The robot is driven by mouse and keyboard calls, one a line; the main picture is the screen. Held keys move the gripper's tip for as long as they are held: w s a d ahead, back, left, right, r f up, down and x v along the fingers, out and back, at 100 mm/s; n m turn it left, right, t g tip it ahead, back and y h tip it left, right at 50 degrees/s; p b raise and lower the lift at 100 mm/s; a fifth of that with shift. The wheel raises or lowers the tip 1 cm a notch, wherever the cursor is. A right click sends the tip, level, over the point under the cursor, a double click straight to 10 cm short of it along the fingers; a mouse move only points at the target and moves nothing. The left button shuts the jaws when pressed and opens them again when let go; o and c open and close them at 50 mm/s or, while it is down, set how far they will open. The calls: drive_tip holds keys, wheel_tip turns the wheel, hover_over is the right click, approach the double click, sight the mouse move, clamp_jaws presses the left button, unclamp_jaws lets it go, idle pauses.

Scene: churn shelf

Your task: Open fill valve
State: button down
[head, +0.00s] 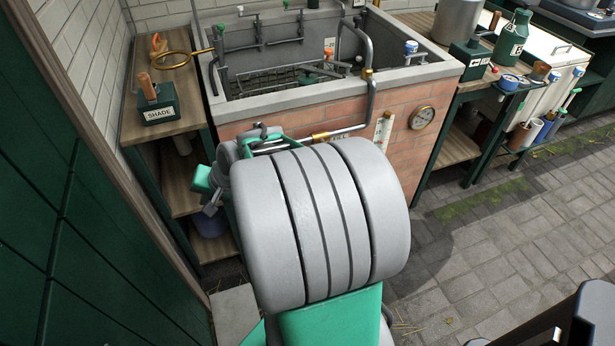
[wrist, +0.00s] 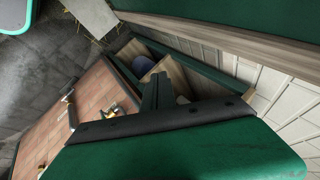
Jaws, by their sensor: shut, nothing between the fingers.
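A brass valve fitting (head: 322,137) sits on the grey pipe across the front of the brick-faced trough (head: 290,101). A small label beside it seems to read FILL, and my arm hides part of the area left of it. In the wrist view a brass fitting (wrist: 115,108) shows against the brick, partly behind my gripper body; I cannot tell for sure that it is the same one. My gripper (wrist: 159,77) is shut and empty. It points toward the wooden shelf unit left of the trough, apart from the brass fitting.
A round gauge (head: 422,117) and a thermometer (head: 383,130) are on the brick front. A green panel wall (head: 60,200) stands close at left. Paving at right is open.

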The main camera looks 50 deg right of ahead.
drive_tip(key=s+d+f+m+t+h+b, duration=0.1)
drive_tip(key=d+f+m+t+b, duration=0.15)
drive_tip(key=d+f+m, duration=0.35)
drive_tip(key=s+d+f+m+t+h+b, duration=0.1)
drive_tip(key=d+f+m+t+h+b, duration=0.15)
drive_tip(key=d+m, duration=0.45)
drive_tip(key=d+f+m+t+h+b, duration=0.1)
drive_tip(key=d+f+m+b, duration=0.3)
drive_tip(key=d, duration=0.5)
drive_tip(key=s+d+f+m+h+b, duration=0.2)
drive_tip(key=s+d+f+m+h, duration=0.2)
drive_tip(key=s+d+m+h, duration=0.5)
drive_tip(key=w+d+y+b, duration=0.2)
drive_tip(key=w+d+y, duration=0.1)
drive_tip(key=w+d, duration=0.4)
drive_tip(key=r, duration=0.1)
drive_tip(key=a+r, duration=0.1)
drive_tip(key=r+p, duration=0.1)
drive_tip(key=shift+s+a+m+t+h, duration=0.25)
drive_tip(key=shift+s+m+t, duration=0.05)
drive_tip(key=shift+m, duration=0.1)
